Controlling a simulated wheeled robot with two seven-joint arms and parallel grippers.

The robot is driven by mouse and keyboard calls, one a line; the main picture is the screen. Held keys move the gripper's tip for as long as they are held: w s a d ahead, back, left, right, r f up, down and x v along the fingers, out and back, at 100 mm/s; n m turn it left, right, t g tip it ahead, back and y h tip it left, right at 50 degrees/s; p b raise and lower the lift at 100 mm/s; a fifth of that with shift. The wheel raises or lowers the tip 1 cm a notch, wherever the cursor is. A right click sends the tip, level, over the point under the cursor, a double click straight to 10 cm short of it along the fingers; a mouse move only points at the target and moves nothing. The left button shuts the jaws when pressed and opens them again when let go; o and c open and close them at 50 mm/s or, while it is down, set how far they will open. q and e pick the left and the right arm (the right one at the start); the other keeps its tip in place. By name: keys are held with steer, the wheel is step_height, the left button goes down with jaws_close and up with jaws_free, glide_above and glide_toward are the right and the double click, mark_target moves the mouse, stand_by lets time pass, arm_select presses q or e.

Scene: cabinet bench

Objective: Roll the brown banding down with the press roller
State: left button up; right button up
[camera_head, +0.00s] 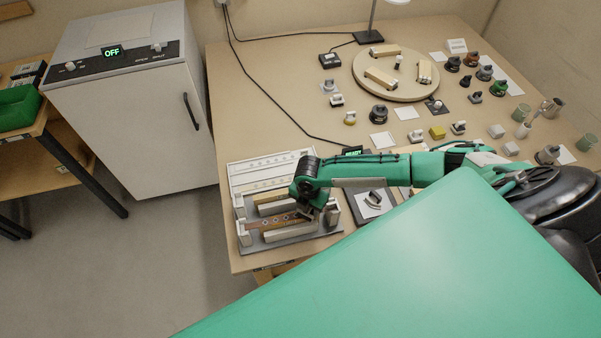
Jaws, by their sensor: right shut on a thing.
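My right gripper (307,213) reaches in from the right over the grey fixture (290,247) at the front left of the bench. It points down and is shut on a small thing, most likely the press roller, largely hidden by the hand. A brown strip, which looks like the brown banding (264,224), lies along the fixture between pale blocks, just left of my right gripper's fingertips. Whether the held thing touches the strip is too small to tell. My left gripper is not in view.
A white slotted rack (240,178) stands behind the fixture. A round wooden board (405,90) with pale blocks is at the back. Several small tools and pots fill the right side. A white cabinet (135,120) reading OFF stands left.

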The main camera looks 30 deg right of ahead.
mark_target(266, 223)
steer(key=shift+s+d, duration=0.15)
steer(key=shift+d, duration=0.3)
steer(key=shift+w+a, duration=0.4)
steer(key=shift+a, duration=1.1)
steer(key=shift+w+a, duration=0.45)
steer(key=shift+a, duration=1)
steer(key=shift+w+a, duration=0.4)
steer(key=shift+a, duration=1.1)
steer(key=shift+w+a+p, duration=0.15)
steer(key=shift+w+a, duration=0.05)
steer(key=shift+a, duration=0.3)
steer(key=shift+w+a+p, duration=0.15)
steer(key=shift+a, duration=0.3)
steer(key=shift+w+a+f, duration=0.1)
steer(key=shift+w+a, duration=0.1)
steer(key=shift+a, duration=0.6)
steer(key=shift+w+a, duration=0.15)
steer(key=shift+a, duration=0.6)
